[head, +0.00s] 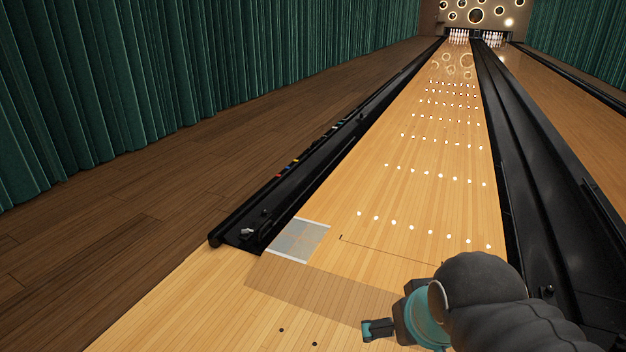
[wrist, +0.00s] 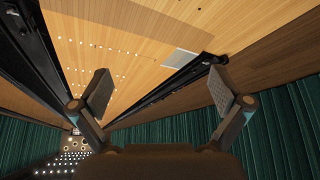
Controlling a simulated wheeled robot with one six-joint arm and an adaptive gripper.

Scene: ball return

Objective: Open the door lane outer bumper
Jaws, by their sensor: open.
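The outer bumper (head: 330,155) is a long black rail along the left side of the near lane. Its near end has a small silvery fitting (head: 247,232), and short coloured marks sit along its outer edge. In the wrist view the black bumper (wrist: 190,76) runs diagonally beyond and between my fingers. My gripper (head: 378,330) is low in the head view, right of the bumper's near end and well apart from it. In the wrist view my gripper (wrist: 160,92) has its two fingers spread wide with nothing between them. I cannot make out a separate door.
A grey square panel (head: 297,241) lies beside the bumper's near end. The wooden lane (head: 420,190) with white dots leads to pins (head: 459,36). A black divider (head: 530,150) runs on the right. Green curtains (head: 130,80) line the left; the floor between is clear.

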